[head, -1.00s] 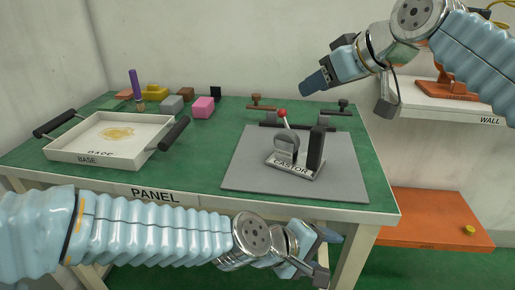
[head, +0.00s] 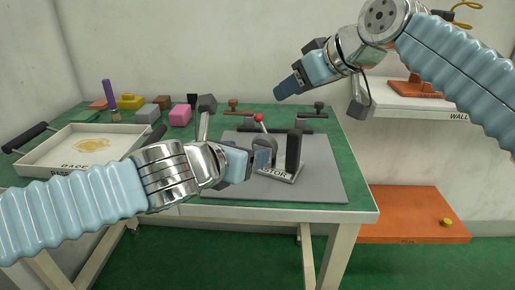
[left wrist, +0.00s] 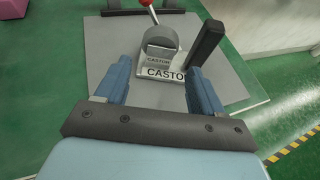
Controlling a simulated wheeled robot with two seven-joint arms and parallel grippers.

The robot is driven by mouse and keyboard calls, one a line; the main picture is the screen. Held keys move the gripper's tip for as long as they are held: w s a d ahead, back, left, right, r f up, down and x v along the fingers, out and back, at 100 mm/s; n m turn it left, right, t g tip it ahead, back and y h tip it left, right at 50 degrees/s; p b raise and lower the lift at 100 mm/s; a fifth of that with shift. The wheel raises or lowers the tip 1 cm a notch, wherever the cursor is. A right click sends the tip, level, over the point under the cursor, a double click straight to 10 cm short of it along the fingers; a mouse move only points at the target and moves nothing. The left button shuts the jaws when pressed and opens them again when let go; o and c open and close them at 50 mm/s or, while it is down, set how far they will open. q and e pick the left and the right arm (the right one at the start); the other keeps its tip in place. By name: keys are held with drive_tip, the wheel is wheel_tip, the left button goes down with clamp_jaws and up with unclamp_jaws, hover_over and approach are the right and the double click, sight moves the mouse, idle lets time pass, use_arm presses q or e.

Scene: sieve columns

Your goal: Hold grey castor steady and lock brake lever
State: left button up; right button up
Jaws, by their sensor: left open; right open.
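The grey castor (head: 277,174) stands upright on a grey mat (head: 325,183); a finger of my left gripper partly covers its wheel in the head view. In the left wrist view the castor's wheel (left wrist: 160,42) and label show between and beyond the fingers. Its brake lever (head: 258,118) has a red knob and sticks up, cut off at the top in the wrist view. A black upright post (head: 294,150) stands at its right. My left gripper (head: 252,162) is open, close on the near side of the castor, with nothing between its fingers. My right gripper (head: 288,90) is open and empty above the table's back right.
A white tray (head: 60,171) with dark handles is at the left. Several coloured blocks, such as a pink one (head: 180,115), stand at the back. Dark-handled fixtures (head: 319,110) are behind the castor. A white wall shelf (head: 420,103) and a low orange shelf (head: 410,225) are at the right.

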sight(261, 148)
use_arm(q)
drive_tip(key=x, duration=1)
drive_tip(key=shift+w+d+f, duration=0.1)
drive_tip(key=shift+w+d, duration=0.05)
drive_tip(key=shift+w, duration=0.15)
drive_tip(key=c, duration=1)
